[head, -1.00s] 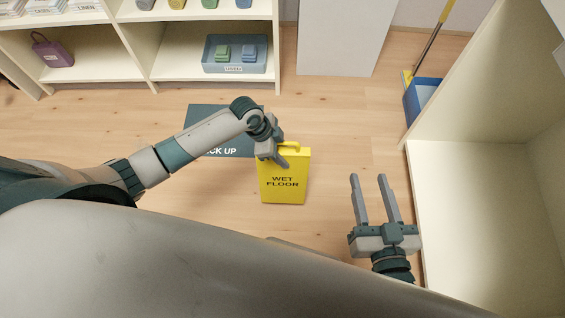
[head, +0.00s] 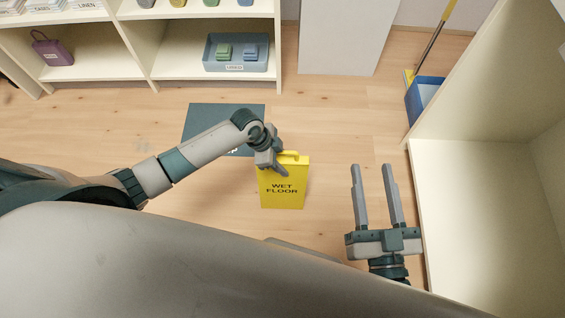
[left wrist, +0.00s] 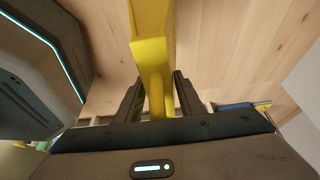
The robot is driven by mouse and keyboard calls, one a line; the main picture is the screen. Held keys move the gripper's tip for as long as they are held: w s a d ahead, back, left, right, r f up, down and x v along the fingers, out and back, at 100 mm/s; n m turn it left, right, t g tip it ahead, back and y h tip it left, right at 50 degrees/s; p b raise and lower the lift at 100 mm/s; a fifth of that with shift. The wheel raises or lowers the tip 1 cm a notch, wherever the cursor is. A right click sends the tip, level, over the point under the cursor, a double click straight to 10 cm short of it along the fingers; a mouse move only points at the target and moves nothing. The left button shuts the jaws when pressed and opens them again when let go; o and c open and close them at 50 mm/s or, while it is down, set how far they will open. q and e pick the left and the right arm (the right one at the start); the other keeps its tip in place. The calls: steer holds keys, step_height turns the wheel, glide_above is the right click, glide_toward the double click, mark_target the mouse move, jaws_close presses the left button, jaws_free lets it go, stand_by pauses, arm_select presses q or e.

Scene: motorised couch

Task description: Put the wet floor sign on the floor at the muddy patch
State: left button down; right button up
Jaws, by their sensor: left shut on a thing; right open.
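The yellow wet floor sign (head: 284,190) hangs upright and folded under my left gripper (head: 279,165), its lettering facing me. My left gripper is shut on its top handle. In the left wrist view, the sign (left wrist: 152,25) runs away between the two dark fingers of the left gripper (left wrist: 158,95). I cannot tell whether its foot touches the floor. My right gripper (head: 376,180) is open and empty, to the right of the sign.
A dark mat (head: 205,118) lies behind my left arm, its lettering mostly covered. Shelves (head: 180,65) with a blue tray (head: 235,65) stand at the back. A pale cabinet (head: 455,190) fills the right, with a blue bucket (head: 425,95) behind it. Floor between is clear.

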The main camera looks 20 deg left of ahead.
steer(key=shift+r, duration=0.2)
steer(key=shift+a, duration=0.1)
arm_select(q)
steer(key=shift+f, duration=0.1)
steer(key=c, duration=1.2)
jaws_free()
steer(key=shift+f, duration=0.1)
arm_select(e)
steer(key=shift+w, duration=0.3)
arm_select(q)
steer(key=shift+a+r, duration=0.1)
steer(key=shift+r, duration=0.25)
steer(key=p+v, duration=0.2)
steer(key=v, duration=0.8)
steer(key=shift+p, duration=0.4)
steer(key=shift+v, duration=0.8)
arm_select(e)
step_height(320, 180, down, 10)
steer(key=s+d+g+h, duration=0.2)
steer(key=g, duration=0.4)
steer(key=shift+s+d, duration=0.3)
steer(key=shift+d, duration=0.1)
